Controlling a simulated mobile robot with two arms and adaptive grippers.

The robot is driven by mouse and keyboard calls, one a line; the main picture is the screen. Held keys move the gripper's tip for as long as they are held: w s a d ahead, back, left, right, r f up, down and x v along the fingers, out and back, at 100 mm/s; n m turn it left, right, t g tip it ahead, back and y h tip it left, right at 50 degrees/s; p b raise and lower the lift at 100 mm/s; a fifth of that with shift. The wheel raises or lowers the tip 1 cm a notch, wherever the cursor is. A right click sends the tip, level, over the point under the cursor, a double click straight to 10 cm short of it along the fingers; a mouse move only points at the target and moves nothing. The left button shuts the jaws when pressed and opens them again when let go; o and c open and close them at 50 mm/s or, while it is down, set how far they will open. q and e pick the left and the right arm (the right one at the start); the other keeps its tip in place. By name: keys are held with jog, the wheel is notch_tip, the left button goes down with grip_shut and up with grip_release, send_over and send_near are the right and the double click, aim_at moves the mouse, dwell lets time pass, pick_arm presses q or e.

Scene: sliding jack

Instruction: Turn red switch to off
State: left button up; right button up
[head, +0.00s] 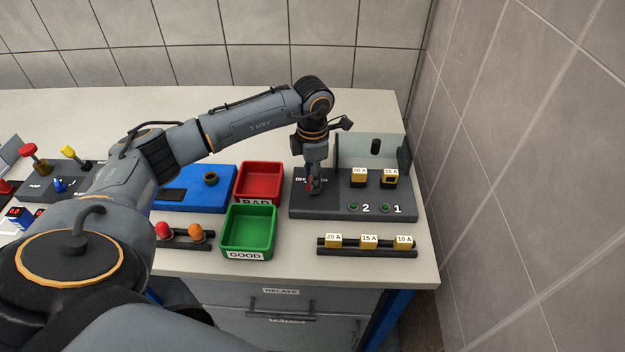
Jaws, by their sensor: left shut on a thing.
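The red switch (309,184) is a small red piece on the left part of the dark grey panel (330,206), mostly hidden by my gripper. My left gripper (314,188) points down over it, with its fingers shut on the switch. A printed label beside the switch is partly covered by the fingers, so I cannot read it or tell the switch's position. My right gripper is not in view.
Yellow fuses (359,178) and green lights (384,208) sit on the panel's right part. A red bin (258,166) and a green bin (249,254) stand to its left. A fuse rack (367,253) lies in front. A tiled wall (530,180) rises at right.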

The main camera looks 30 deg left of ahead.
pick_arm(q)
jog(key=n+b, duration=0.1)
jog(key=n, duration=0.4)
jog(key=shift+n, duration=0.3)
dwell(0.4)
jog(key=o, duration=1.2)
jog(key=shift+c, duration=0.2)
jog(key=shift+r, duration=0.1)
notch_tip(320, 180, up, 12)
